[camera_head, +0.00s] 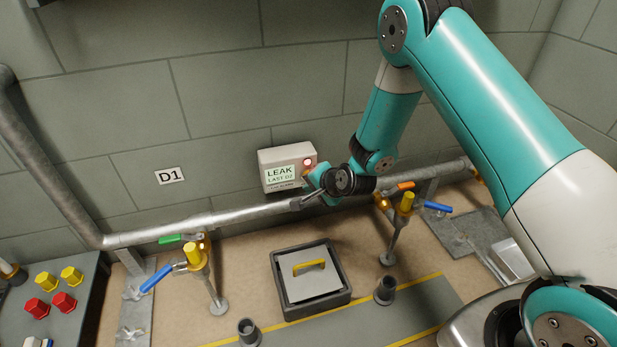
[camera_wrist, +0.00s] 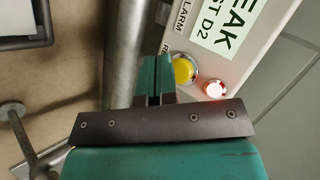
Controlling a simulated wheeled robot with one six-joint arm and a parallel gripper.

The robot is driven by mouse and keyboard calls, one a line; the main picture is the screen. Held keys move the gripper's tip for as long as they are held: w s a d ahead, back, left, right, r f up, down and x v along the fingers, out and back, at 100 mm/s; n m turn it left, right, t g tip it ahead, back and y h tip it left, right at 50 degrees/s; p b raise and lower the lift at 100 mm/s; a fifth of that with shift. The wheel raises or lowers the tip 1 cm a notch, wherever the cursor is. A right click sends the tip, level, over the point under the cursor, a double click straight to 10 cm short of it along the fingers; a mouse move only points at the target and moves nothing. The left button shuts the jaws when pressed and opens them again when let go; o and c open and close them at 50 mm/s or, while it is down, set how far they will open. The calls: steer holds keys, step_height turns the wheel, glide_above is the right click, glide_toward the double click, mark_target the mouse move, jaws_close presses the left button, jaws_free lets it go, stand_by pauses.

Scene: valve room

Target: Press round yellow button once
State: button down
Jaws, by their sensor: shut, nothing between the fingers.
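The round yellow button (camera_wrist: 183,71) sits in a pale ring on the face of the alarm box, just right of my fingertips in the wrist view. The fingers partly cover its left side. The alarm box (camera_head: 281,165) is on the wall and its screen reads "LEAK LAST D2". A glowing red lamp (camera_head: 307,162) is on the box, and it also shows beside the button in the wrist view (camera_wrist: 214,89). In the head view my gripper hides the button. My gripper (camera_wrist: 154,80) is shut and empty, close to the box; contact cannot be told.
A grey pipe (camera_head: 250,213) runs along the wall below the box. Valves with a green handle (camera_head: 180,239), blue handles (camera_head: 156,278) and an orange handle (camera_head: 404,186) stand near it.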

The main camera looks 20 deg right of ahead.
steer(key=shift+w, duration=0.1)
stand_by(0.7)
steer(key=shift+w, duration=0.3)
steer(key=shift+w, duration=0.45)
stand_by(0.8)
steer(key=shift+s+p, duration=0.15)
steer(key=shift+p, duration=0.2)
steer(key=shift+s, duration=0.7)
steer(key=s+p, duration=0.1)
steer(key=s, duration=0.4)
stand_by(0.5)
